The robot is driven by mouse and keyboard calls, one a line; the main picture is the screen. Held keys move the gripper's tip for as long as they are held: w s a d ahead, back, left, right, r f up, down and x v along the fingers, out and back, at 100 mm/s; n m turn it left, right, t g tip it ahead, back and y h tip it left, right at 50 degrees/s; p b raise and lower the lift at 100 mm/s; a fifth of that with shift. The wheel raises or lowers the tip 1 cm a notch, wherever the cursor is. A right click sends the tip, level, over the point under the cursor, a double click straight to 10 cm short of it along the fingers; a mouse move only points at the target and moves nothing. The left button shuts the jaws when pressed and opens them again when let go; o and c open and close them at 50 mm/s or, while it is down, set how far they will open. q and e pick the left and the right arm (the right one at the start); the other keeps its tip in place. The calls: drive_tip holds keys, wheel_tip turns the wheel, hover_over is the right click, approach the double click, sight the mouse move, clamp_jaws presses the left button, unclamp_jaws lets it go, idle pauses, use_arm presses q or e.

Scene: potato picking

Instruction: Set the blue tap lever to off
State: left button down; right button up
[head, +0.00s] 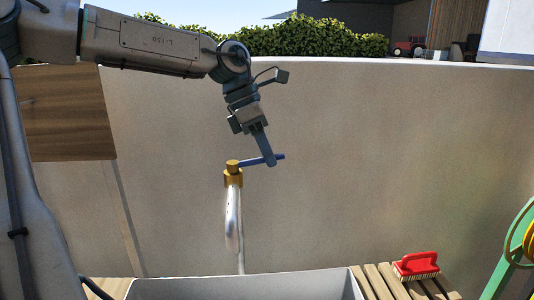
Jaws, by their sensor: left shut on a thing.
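The blue tap lever (250,162) sticks out to the right from the top of the brass tap (233,175). It lies about level in the picture. My left gripper (270,161) comes down from above and is shut on the lever, near its outer right part. A silvery pipe or hose (233,222) hangs below the tap. The gripper's fingers cover part of the lever. My right gripper is not in view.
A grey trough (240,287) stands below the tap. A red brush (416,265) lies on wooden slats (385,283) at the right. A green frame (515,250) stands at the right edge. A pale wall (400,150) is behind.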

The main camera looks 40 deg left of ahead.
use_arm(q)
drive_tip(key=shift+w+r, duration=0.1)
drive_tip(key=shift+r, duration=0.05)
